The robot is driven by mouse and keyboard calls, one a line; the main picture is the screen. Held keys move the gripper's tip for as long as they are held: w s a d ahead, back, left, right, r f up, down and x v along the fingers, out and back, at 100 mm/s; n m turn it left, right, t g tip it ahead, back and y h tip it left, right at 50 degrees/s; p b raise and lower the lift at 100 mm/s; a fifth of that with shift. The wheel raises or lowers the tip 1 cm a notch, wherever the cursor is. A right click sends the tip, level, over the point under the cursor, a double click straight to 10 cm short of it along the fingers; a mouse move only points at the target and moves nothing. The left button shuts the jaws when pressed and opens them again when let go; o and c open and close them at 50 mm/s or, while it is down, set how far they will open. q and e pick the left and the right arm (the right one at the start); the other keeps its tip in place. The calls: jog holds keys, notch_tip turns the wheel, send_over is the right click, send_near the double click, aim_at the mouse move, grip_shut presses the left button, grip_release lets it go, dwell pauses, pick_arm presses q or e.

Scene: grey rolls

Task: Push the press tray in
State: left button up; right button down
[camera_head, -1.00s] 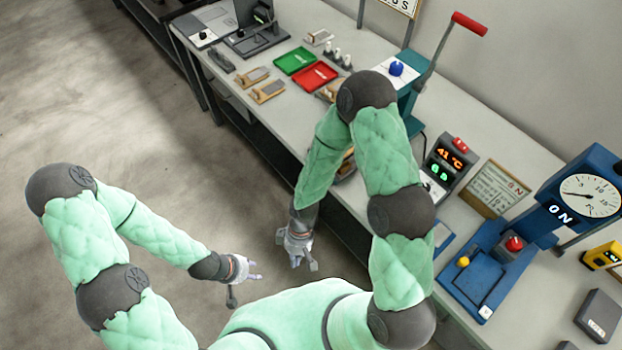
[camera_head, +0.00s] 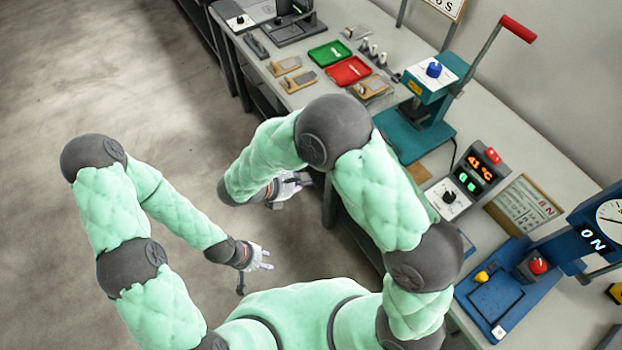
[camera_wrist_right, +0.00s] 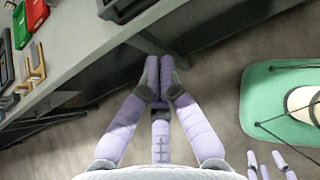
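A blue press (camera_head: 570,232) stands on the bench at the right, its gauge cut by the picture edge. On its base lies a flat blue tray (camera_head: 500,302) with a yellow knob (camera_head: 481,277) near its left side. How far the tray sits in, I cannot tell. My right gripper (camera_head: 296,185) is beside the bench front, well left of the tray. The right wrist view shows its fingertips (camera_wrist_right: 160,82) together with nothing between them. My left gripper (camera_head: 264,258) is over the floor, its fingers apart and empty; it also shows in the right wrist view (camera_wrist_right: 272,160).
A teal press (camera_head: 425,105) with a red lever handle stands further back. A temperature box (camera_head: 475,172) and a framed card (camera_head: 522,205) stand between the presses. Green (camera_head: 330,54) and red (camera_head: 349,71) trays lie further off. My right arm covers part of the bench front.

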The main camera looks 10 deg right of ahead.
jog(key=d+r+b+x, duration=0.1)
jog(key=b+x, duration=0.2)
jog(key=x, duration=0.8)
jog(key=shift+w+d, duration=0.25)
jog(key=shift+d, duration=0.05)
jog(key=w+d, duration=0.2)
jog(key=d, duration=0.3)
jog(key=w+d+b, duration=0.1)
jog(key=w+d, duration=0.1)
jog(key=d, duration=0.3)
jog(key=w+d, duration=0.2)
jog(key=d, duration=0.4)
jog(key=shift+w, duration=0.3)
jog(key=shift+a, duration=0.1)
